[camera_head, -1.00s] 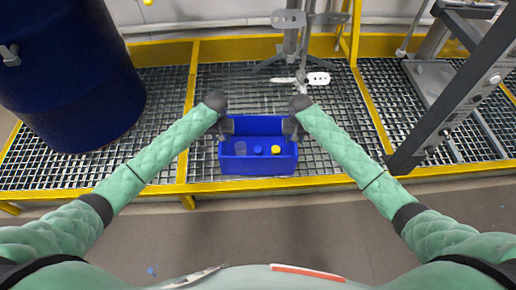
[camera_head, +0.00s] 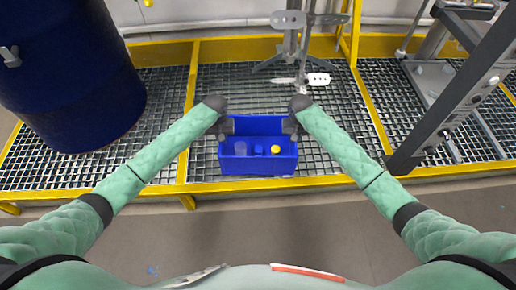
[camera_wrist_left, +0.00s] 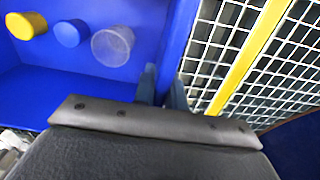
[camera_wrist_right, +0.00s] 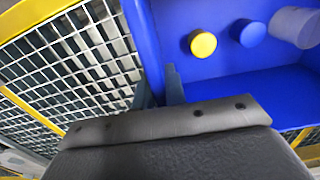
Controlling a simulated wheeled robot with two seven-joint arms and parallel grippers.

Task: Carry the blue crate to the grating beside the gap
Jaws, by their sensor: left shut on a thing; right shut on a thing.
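The blue crate (camera_head: 258,168) is between my two grippers in the head view, over the front part of the grating (camera_head: 225,85). It holds a yellow round piece (camera_head: 275,149), a blue round piece (camera_head: 258,150) and a clear or greyish cup-like piece (camera_head: 240,148). My left gripper (camera_head: 226,126) is shut on the crate's left side wall. My right gripper (camera_head: 290,126) is shut on its right side wall. The wrist views show the crate wall at the left fingers (camera_wrist_left: 163,88) and the right fingers (camera_wrist_right: 172,85). I cannot tell whether the crate touches the grating.
A large dark blue drum (camera_head: 65,75) stands on the grating at the left. A grey stand with an agitator (camera_head: 300,45) is behind the crate. A dark metal frame (camera_head: 450,90) is at the right. Yellow edging (camera_head: 330,183) borders the grating in front.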

